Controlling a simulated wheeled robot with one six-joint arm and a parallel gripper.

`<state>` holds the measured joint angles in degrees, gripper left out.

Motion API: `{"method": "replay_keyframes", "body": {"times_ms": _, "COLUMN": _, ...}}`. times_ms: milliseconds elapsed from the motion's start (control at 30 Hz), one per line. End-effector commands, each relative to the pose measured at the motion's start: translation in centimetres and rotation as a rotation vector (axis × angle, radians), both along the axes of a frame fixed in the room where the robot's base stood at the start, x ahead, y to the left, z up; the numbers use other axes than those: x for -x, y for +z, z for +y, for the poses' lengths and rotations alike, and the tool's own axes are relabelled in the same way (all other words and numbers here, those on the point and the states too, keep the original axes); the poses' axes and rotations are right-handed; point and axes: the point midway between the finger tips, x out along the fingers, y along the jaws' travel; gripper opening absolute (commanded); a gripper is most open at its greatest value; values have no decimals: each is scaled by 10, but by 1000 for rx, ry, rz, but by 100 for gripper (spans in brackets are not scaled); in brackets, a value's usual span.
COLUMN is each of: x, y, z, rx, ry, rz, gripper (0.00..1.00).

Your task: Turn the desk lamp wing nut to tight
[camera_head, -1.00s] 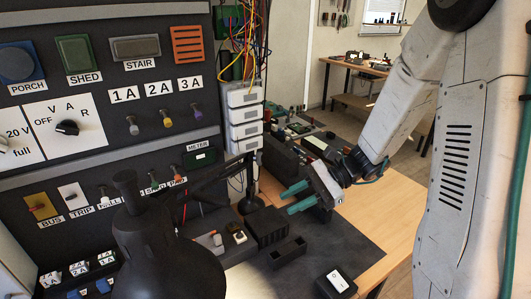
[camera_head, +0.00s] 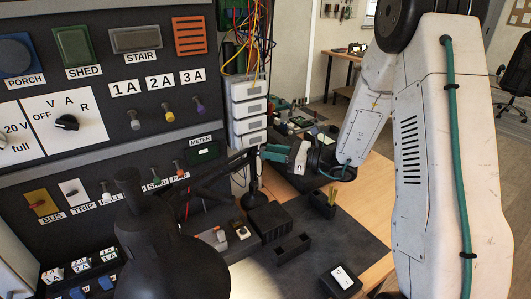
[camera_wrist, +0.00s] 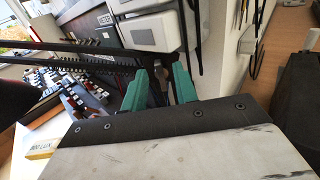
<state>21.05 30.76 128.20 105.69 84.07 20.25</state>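The black desk lamp has its large shade (camera_head: 160,245) in the near foreground of the head view. Its dark arm (camera_head: 207,182) rises right toward an upright post by the white boxes. In the wrist view the lamp arm (camera_wrist: 85,47) runs to a dark joint (camera_wrist: 150,62) just beyond my fingertips. I cannot make out the wing nut's shape or its angle there. My gripper (camera_head: 268,152) has teal fingers and is beside the upper part of the lamp post. In the wrist view its fingers (camera_wrist: 159,75) are apart with nothing clearly between them; contact with the joint cannot be told.
The dark switch panel (camera_head: 110,120) fills the left. White stacked boxes (camera_head: 249,110) with loose wires above stand close behind my gripper. A dark mat (camera_head: 335,235) holds black bins (camera_head: 292,248) and a white switch (camera_head: 341,278). The mat's right part is clear.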

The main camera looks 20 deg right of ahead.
Motion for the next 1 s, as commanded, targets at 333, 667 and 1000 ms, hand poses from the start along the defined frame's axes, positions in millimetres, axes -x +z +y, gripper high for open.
{"method": "replay_keyframes", "body": {"times_ms": 333, "x": -7, "y": 0, "z": 12, "rx": 0, "ry": 4, "rz": 0, "gripper": 29}}
{"method": "replay_keyframes", "body": {"times_ms": 667, "x": -6, "y": 0, "z": 22, "rx": 0, "ry": 7, "rz": 1, "gripper": 0}}
{"method": "replay_keyframes", "body": {"times_ms": 1000, "x": -4, "y": -4, "z": 10, "rx": 0, "ry": 4, "rz": 14, "gripper": 0}}
